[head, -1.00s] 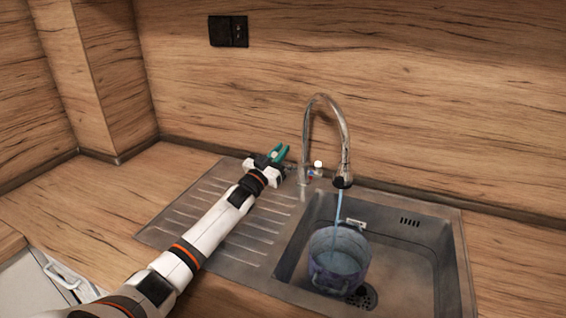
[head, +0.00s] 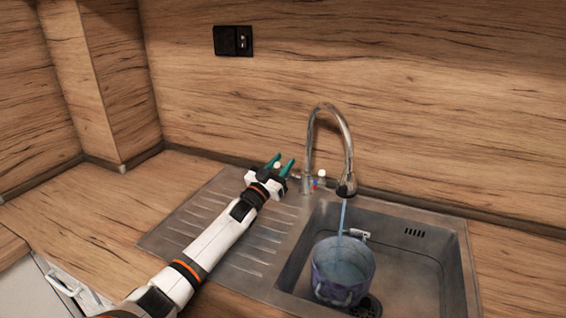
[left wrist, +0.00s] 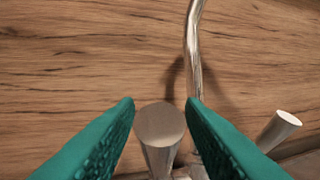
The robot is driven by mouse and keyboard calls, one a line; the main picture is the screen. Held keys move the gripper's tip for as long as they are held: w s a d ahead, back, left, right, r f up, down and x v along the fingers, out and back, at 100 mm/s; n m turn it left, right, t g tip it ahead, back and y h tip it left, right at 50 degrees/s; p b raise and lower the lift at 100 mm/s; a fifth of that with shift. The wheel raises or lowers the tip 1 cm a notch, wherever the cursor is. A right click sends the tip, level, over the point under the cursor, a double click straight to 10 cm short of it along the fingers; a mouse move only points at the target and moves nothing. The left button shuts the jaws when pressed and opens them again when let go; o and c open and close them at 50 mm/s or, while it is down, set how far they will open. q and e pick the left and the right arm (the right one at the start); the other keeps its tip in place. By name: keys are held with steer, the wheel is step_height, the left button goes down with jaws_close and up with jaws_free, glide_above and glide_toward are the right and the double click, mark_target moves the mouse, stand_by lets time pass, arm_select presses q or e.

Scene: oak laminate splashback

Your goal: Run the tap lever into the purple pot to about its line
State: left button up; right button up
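The purple pot (head: 331,283) stands upright in the sink basin under the spout. A thin blue stream of water (head: 342,218) runs from the tap (head: 346,160) into it. Bluish water (head: 345,262) shows inside; I cannot make out the line. My left gripper (head: 281,162) is open at the left side of the tap base. In the left wrist view its teal fingers (left wrist: 160,108) stand apart on either side of a metal tap lever (left wrist: 160,126), with gaps showing. A second lever (left wrist: 284,124) stands to the right, outside the fingers. My right gripper is not in view.
The sink basin (head: 415,270) has a drain beside the pot. The ribbed drainboard (head: 200,212) lies under my left arm. The wooden splashback (head: 420,100) stands close behind the tap. The counter at left (head: 90,215) is clear.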

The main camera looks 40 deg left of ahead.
arm_select(q)
steer(key=p+v, duration=0.2)
steer(key=v, duration=0.5)
steer(key=shift+p, duration=0.35)
steer(key=shift+w, duration=0.1)
stand_by(1.4)
stand_by(1.4)
stand_by(1.1)
